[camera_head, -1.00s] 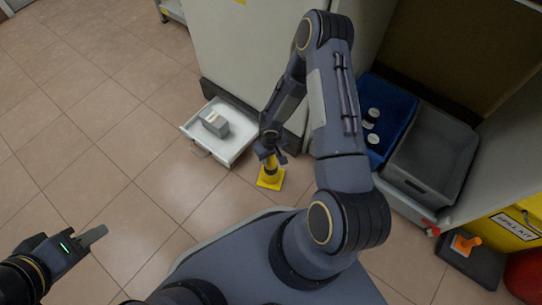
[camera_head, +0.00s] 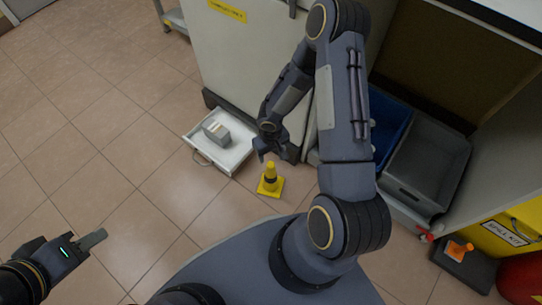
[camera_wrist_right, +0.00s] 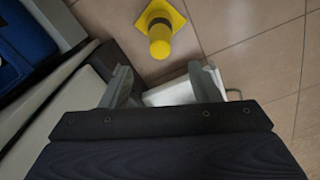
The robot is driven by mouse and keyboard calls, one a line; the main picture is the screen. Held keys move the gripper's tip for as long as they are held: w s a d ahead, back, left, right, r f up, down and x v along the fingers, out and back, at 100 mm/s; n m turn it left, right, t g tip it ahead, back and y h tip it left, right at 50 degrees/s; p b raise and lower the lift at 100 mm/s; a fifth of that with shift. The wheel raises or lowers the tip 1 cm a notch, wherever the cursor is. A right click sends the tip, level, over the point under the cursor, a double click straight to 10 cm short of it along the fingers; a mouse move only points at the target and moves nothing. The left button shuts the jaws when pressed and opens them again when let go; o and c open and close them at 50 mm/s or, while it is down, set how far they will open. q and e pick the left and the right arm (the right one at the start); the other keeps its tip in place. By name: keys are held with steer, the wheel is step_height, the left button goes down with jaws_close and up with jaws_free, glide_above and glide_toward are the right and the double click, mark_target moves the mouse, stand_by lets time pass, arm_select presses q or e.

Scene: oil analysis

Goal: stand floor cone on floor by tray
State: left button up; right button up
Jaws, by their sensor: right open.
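The yellow floor cone (camera_head: 270,181) with a dark band stands upright on the tiled floor, just right of the white tray (camera_head: 240,155). The tray holds a grey box (camera_head: 216,131). The cone also shows at the top of the right wrist view (camera_wrist_right: 160,34), apart from the fingers. My right gripper (camera_head: 268,150) is open and empty, above and behind the cone. Its spread fingers show in the right wrist view (camera_wrist_right: 165,82), with part of the white tray (camera_wrist_right: 172,92) between them. My left gripper (camera_head: 92,240) is at the lower left over bare floor; its fingers look close together.
A pale cabinet (camera_head: 245,60) stands behind the tray. A grey bin (camera_head: 427,165) and a blue bin (camera_head: 388,135) are to the right, partly behind my right arm. A yellow spill kit box (camera_head: 510,233) is at the far right. Floor on the left is clear.

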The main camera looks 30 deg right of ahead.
steer(key=s+d+r+m+t, duration=0.1)
steer(key=s+d+r, duration=0.1)
steer(key=r, duration=1)
steer(key=s+d+r+m+t, duration=0.1)
steer(key=s+d+r, duration=0.1)
steer(key=r, duration=1)
steer(key=s+a+r+t+y, duration=0.3)
steer(key=s+a+r, duration=0.5)
steer(key=s+r, duration=0.3)
steer(key=shift+s+r+t+y, duration=0.3)
steer(key=shift+s+r+y, duration=0.1)
steer(key=shift+s, duration=0.6)
step_height(320, 180, up, 34)
steer(key=p, duration=3.4)
steer(key=shift+r+p, duration=0.15)
steer(key=shift+p, duration=0.25)
